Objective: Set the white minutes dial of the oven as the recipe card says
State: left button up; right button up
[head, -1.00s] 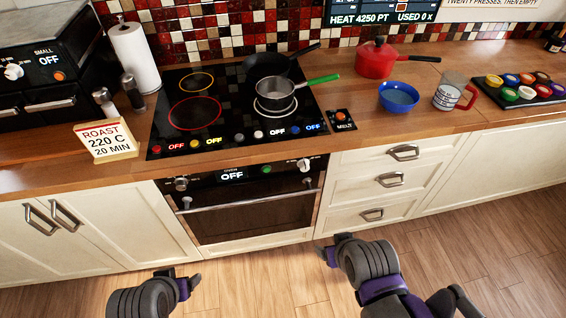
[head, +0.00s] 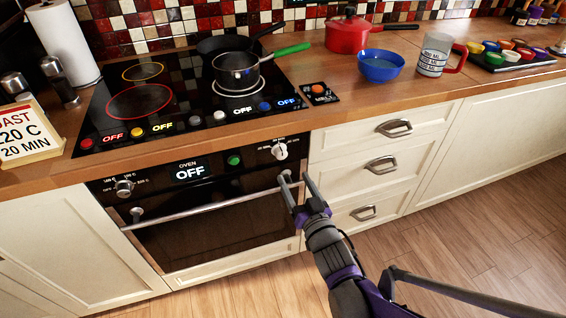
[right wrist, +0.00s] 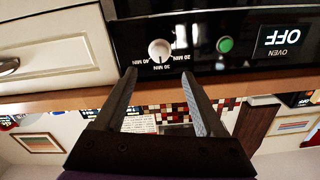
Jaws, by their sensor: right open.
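The white minutes dial (head: 279,152) is at the right end of the black oven panel. It also shows in the right wrist view (right wrist: 159,48), upside down, with 20, 30 and 40 MIN marks around it; I cannot tell its exact setting. The oven display (head: 189,173) reads OFF. The recipe card (head: 28,130), cut by the left edge, shows 20 MIN and part of a temperature. My right gripper (head: 297,181) is open and empty in front of the oven, just below the dial; in the right wrist view its fingers (right wrist: 156,65) point toward the dial, apart from it.
A green button (head: 234,160) is left of the white dial, and another knob (head: 124,187) is at the panel's left end. The oven handle (head: 205,211) runs below the panel. Pans stand on the hob above. The floor in front is clear.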

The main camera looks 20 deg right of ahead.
aim_at(282, 156)
jog(key=w+b, duration=0.1)
jog(key=w, duration=0.8)
jog(key=shift+w, duration=0.15)
jog(key=shift+c, duration=0.4)
grip_shut()
